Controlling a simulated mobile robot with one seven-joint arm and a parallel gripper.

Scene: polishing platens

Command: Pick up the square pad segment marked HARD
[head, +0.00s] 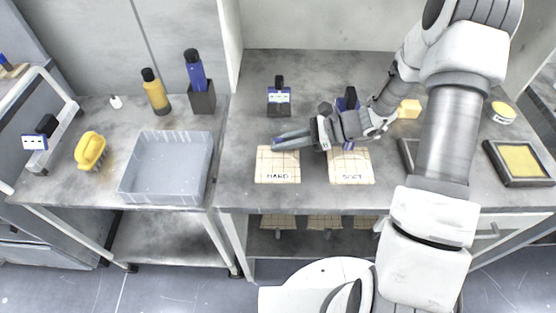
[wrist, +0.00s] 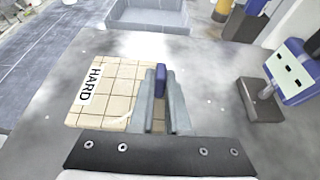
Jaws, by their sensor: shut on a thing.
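The square pad segment marked HARD (head: 277,178) is a beige tile with a grid, at the front of the bench. In the wrist view, the pad (wrist: 107,98) lies under and to the left of my fingers, its label facing sideways. My gripper (head: 276,143) reaches in from the right, over the pad's back part. In the wrist view, its fingers (wrist: 161,92) are close together on a small blue piece (wrist: 160,76) at their tips. Whether this piece is joined to the pad is hidden. The pad appears to rest on the bench.
A similar pad marked SOFT (head: 350,169) lies to the right, under my arm. A blue block with a label (head: 279,101) stands behind. Bare bench lies around the HARD pad.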

